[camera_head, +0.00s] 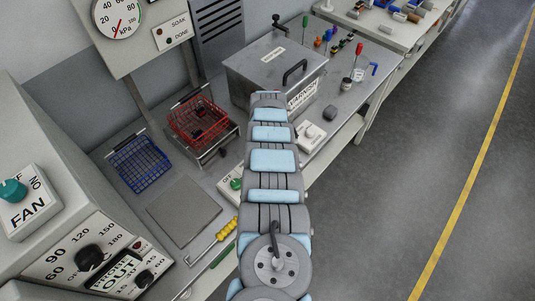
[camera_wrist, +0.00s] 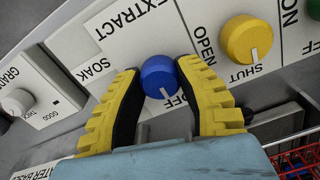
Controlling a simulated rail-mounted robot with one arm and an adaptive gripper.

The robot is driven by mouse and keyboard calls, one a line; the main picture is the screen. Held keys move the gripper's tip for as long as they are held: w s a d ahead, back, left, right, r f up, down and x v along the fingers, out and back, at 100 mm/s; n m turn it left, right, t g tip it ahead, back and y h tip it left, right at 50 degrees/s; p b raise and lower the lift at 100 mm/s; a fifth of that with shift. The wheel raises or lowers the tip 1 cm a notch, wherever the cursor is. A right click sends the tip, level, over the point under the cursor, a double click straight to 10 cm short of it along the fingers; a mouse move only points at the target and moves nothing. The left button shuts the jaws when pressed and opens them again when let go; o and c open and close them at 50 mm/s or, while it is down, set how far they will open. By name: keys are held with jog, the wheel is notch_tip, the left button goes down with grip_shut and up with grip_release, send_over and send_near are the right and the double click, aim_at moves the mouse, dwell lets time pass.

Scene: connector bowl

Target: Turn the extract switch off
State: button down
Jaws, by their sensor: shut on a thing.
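The extract switch is a blue round knob (camera_wrist: 157,72) on a white panel, under the word EXTRACT in the wrist view. A white pointer mark on its rim lies at the partly covered OFF lettering. My gripper (camera_wrist: 160,70) has its two yellow ribbed fingers on either side of the knob, closed on it. The ON side of the label is not readable. In the head view my arm reaches toward the back of the bench; my gripper and the extract switch do not show there.
A yellow OPEN/SHUT knob (camera_wrist: 247,39) sits close to the right finger. A white knob (camera_wrist: 18,102) is at far left. In the head view a FAN switch (camera_head: 12,191), red basket (camera_head: 200,118), blue basket (camera_head: 140,163) and metal tank (camera_head: 245,78) surround the arm.

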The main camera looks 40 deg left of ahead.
dwell(0.4)
jog(key=c, duration=0.6)
grip_release()
jog(key=shift+d, duration=0.1)
notch_tip(320, 180, up, 12)
jog(key=shift+f, duration=0.1)
dwell(0.5)
